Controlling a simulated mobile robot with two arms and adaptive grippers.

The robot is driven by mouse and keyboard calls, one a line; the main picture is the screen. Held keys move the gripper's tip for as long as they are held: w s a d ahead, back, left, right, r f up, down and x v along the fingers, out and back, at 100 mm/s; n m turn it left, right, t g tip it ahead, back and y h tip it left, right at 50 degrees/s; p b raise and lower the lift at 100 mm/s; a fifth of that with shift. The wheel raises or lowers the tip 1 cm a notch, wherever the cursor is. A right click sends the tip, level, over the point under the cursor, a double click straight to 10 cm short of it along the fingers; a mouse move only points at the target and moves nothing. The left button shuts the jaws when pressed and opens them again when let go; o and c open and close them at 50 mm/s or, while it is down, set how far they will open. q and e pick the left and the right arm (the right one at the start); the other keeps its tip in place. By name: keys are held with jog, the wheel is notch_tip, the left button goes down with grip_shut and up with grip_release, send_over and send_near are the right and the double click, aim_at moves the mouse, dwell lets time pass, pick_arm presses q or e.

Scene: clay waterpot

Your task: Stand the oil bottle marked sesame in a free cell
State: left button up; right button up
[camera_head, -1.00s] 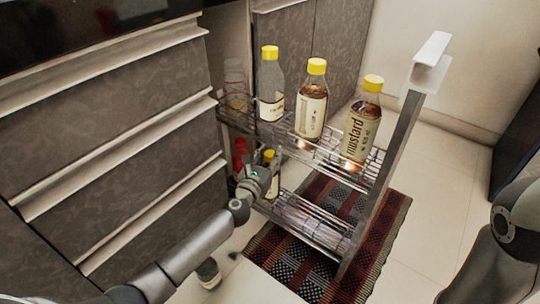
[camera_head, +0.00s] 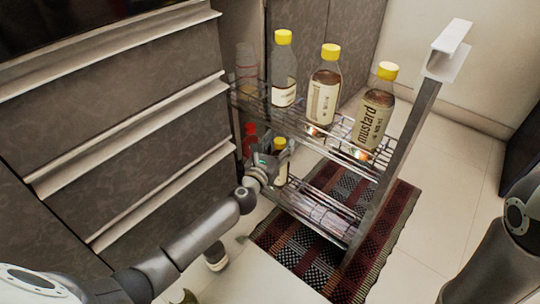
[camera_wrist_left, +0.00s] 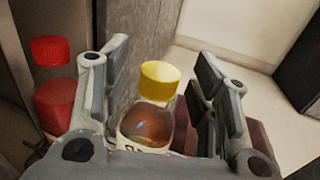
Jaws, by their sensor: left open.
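A pull-out wire rack (camera_head: 350,150) has two tiers. A yellow-capped bottle (camera_head: 282,168) stands on the lower tier; its label is too hidden to read. My left gripper (camera_head: 268,162) is at this bottle. In the left wrist view my left gripper (camera_wrist_left: 165,90) is open, with the yellow-capped bottle (camera_wrist_left: 150,122) between its fingers and a gap visible on the right. On the upper tier stand a mustard bottle (camera_head: 374,118), a second yellow-capped bottle (camera_head: 322,95) and a paler one (camera_head: 284,82); I cannot read a sesame mark. My right gripper is out of view.
A red-capped bottle (camera_head: 250,142) stands left of the gripper, also in the left wrist view (camera_wrist_left: 53,95). A clear container (camera_head: 246,68) is at the upper tier's back. The lower tier's front (camera_head: 325,212) looks bare. A dark bottle (camera_head: 215,257) is on the floor.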

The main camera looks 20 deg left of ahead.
pick_arm(q)
jog(key=s+a, duration=0.1)
jog(key=s, duration=0.9)
jog(key=shift+s, duration=0.4)
jog(key=shift+r, duration=0.1)
